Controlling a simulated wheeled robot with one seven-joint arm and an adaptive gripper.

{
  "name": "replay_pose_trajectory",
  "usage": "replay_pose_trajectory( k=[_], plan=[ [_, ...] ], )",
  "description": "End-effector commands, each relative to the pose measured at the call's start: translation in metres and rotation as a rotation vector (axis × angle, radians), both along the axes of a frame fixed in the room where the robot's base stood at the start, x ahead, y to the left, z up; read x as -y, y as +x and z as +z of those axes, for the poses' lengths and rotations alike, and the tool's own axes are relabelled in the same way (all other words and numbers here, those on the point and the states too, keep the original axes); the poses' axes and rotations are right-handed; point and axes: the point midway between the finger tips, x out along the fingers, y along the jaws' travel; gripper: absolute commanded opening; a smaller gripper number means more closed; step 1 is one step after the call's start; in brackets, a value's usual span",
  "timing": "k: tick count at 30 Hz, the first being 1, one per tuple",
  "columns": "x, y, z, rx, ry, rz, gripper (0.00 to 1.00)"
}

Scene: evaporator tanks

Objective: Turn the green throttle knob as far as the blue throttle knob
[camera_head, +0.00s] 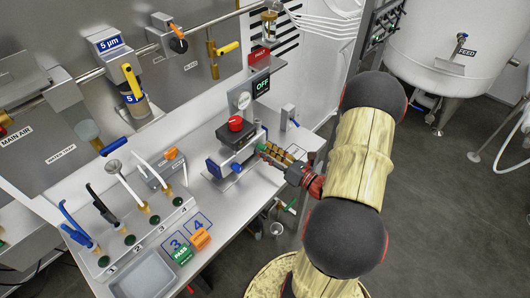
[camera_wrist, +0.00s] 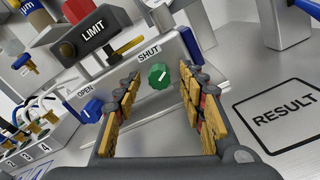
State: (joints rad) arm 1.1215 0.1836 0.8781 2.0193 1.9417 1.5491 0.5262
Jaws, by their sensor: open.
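The green knob (camera_wrist: 160,76) sits on the sloped grey face of a small unit, between the printed words OPEN and SHUT. A pale line on it slants toward the upper right. My gripper (camera_wrist: 160,100) is open and empty, its padded fingers either side of the knob in the picture; I see no contact. A blue part (camera_wrist: 90,110) shows at the unit's left end and another blue part (camera_wrist: 188,43) at its right.
A black LIMIT block (camera_wrist: 92,33) with a brass lever stands above the knob. A red knob (camera_head: 235,123) tops the unit. The RESULT square (camera_wrist: 285,115) on the bench is bare.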

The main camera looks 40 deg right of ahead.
Motion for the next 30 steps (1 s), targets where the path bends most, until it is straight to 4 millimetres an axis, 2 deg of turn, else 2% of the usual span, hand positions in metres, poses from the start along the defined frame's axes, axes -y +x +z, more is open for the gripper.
replay_pose_trajectory(
  k=[4,12,30],
  plan=[
    [-0.0007,0.0065,0.0000,0.000,0.000,0.000,0.40],
    [-0.0007,0.0072,0.0004,0.000,0.000,0.000,0.40],
    [-0.0008,0.0071,0.0002,0.000,0.000,0.000,0.06]
  ],
)
